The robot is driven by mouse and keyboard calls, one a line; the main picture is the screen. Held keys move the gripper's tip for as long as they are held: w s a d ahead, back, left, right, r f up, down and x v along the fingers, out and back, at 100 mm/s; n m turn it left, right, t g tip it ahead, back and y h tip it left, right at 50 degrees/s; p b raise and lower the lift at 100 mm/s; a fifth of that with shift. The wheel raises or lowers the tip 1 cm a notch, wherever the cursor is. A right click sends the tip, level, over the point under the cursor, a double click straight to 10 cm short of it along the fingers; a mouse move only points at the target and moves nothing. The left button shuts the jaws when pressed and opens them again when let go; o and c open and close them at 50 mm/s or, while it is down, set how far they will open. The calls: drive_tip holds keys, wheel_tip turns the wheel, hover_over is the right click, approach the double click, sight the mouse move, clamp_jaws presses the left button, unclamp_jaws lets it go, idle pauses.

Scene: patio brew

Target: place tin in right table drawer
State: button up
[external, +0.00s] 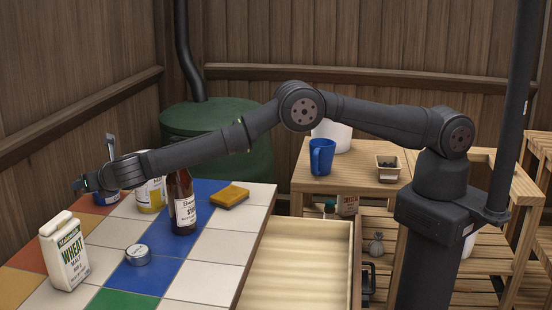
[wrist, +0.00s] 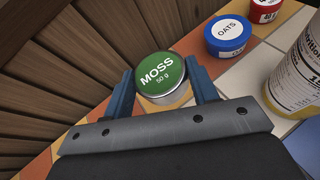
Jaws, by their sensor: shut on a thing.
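A round tin with a green lid marked MOSS (wrist: 160,72) sits between the two blue fingers of my gripper (wrist: 160,84) in the wrist view. My gripper is shut on it. In the external view my gripper (external: 86,184) is at the far left of the tiled table; I cannot make out the moss tin there. An open, empty wooden drawer (external: 298,255) sticks out at the table's right side, far to the right of my gripper. Another round tin (external: 138,254), silver with a pale lid, stands on the tiles nearer the camera.
A blue OATS tin (wrist: 227,33) and a red tin (wrist: 265,9) stand close to the held tin. The wooden wall (wrist: 50,60) is near the gripper.

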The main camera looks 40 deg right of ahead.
wheel_tip(320, 180, up, 3)
drive_tip(key=shift+f, duration=0.1)
drive_tip(key=s+d+f+m+h, duration=0.1)
drive_tip(key=s+d+f+h, duration=0.1)
drive_tip(key=s+d, duration=0.85)
drive_tip(key=s+d+f+m+h, duration=0.1)
drive_tip(key=s+d+f+m, duration=0.1)
drive_tip(key=s+d, duration=0.85)
drive_tip(key=s+d+r+h, duration=0.1)
drive_tip(key=s+d, duration=0.3)
drive_tip(key=d, duration=0.5)
drive_tip(key=s+d+r+m, duration=0.15)
drive_tip(key=s+d, duration=0.25)
drive_tip(key=d, duration=0.5)
drive_tip(key=s+d+r+h, duration=0.1)
drive_tip(key=s+d, duration=0.3)
drive_tip(key=d, duration=0.5)
wheel_tip(320, 180, down, 10)
drive_tip(key=shift+t, duration=0.4)
drive_tip(key=shift+s+a+f, duration=1.25)
drive_tip(key=shift+s+f, duration=0.1)
drive_tip(key=shift+f, duration=0.45)
drive_tip(key=shift+s+a+f, duration=1.3)
drive_tip(key=shift+s+f, duration=0.05)
drive_tip(key=shift+f, duration=0.4)
drive_tip(key=shift+s+a+f, duration=1.25)
drive_tip(key=shift+s+f, duration=0.1)
drive_tip(key=shift+f, duration=0.45)
drive_tip(key=shift+f, duration=0.2)
